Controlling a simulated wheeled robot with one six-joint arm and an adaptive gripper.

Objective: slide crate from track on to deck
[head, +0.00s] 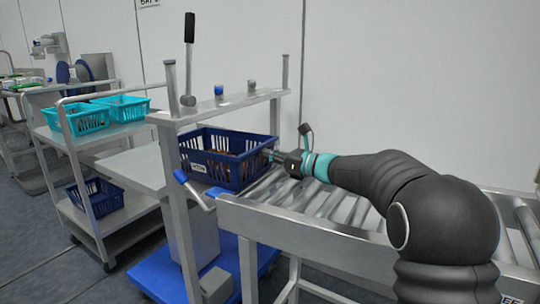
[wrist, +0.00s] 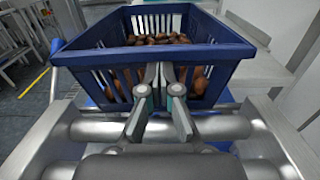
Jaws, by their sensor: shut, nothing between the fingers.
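The dark blue slatted crate (head: 237,176) stands upright at the left end of the roller track (head: 290,224), between the metal posts. It holds brown dates and has a white label. In the wrist view the crate (wrist: 95,60) is straight ahead, with rollers in front of it. My gripper (head: 269,154) is shut and empty at the crate's near wall. In the wrist view its fingertips (wrist: 159,76) meet or nearly meet the slats. The flat grey deck (head: 138,166) lies beyond the crate; how much of the crate's base is over it is hidden.
A metal frame with a crossbar (head: 232,103) and a black-handled lever (head: 188,60) stands around the crate. A blue-handled crank (head: 192,188) sticks out in front. A blue base (head: 165,278) is below. A trolley (head: 85,140) with turquoise crates (head: 78,118) stands at left.

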